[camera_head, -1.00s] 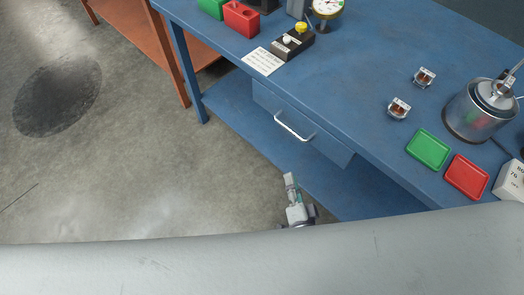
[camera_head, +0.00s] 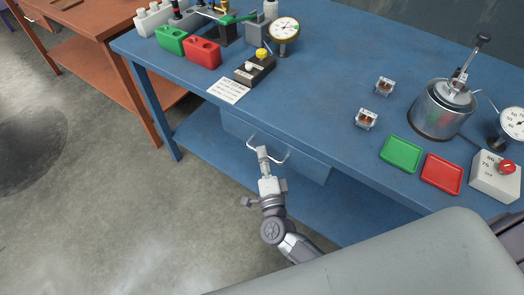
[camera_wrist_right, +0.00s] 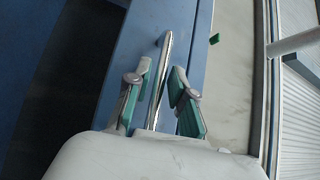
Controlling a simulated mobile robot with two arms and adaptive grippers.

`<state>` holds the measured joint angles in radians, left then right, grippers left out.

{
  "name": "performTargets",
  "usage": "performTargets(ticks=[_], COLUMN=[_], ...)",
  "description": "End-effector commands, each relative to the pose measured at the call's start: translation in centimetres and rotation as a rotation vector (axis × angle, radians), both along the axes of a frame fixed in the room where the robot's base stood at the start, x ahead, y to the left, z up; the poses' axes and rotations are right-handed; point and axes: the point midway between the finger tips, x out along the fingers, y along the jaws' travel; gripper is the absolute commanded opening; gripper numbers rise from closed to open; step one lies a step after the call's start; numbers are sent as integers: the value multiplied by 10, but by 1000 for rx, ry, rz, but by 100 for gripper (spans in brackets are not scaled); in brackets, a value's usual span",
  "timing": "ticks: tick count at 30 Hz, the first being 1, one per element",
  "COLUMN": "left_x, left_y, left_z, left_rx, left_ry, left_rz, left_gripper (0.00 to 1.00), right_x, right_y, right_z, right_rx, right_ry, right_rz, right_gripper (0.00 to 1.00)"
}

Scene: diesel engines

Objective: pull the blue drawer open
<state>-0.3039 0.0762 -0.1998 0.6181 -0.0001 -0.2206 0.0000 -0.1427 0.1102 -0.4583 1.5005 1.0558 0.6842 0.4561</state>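The blue drawer (camera_head: 301,165) is under the blue workbench top, and its front looks closed. It has a curved silver handle (camera_head: 281,158). My right gripper (camera_head: 263,150) is at the handle in the head view. In the right wrist view the gripper (camera_wrist_right: 163,88) is open, with one green-padded finger on each side of the silver handle bar (camera_wrist_right: 159,84). Gaps show between bar and fingers; I cannot tell whether either touches it. The blue drawer front (camera_wrist_right: 128,60) lies behind the fingers. My left gripper is not in view.
On the workbench (camera_head: 330,75) are a green tray (camera_head: 401,154), a red tray (camera_head: 442,174), a metal pot (camera_head: 441,110), a dial gauge (camera_head: 285,31) and a black button box (camera_head: 254,69). A blue lower shelf (camera_head: 220,151) lies beneath. Open floor is at the left.

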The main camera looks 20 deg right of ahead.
Motion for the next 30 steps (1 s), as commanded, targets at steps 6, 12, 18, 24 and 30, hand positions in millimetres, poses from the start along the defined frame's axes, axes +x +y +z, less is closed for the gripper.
performTargets(ticks=[6,12,18,24,30], left_x=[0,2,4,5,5], left_y=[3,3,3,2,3], left_z=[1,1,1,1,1], left_rx=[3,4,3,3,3], left_ry=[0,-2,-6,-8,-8], left_rz=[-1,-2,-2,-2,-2], left_gripper=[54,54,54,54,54], right_x=[13,14,13,13,13], right_y=[-2,-2,-2,-2,-1], right_z=[2,2,2,2,1], right_rx=[-1,-1,-1,-1,-1], right_ry=[0,0,0,0,1], right_rz=[-1,-1,0,0,0], right_gripper=[23,23,0,0,0])
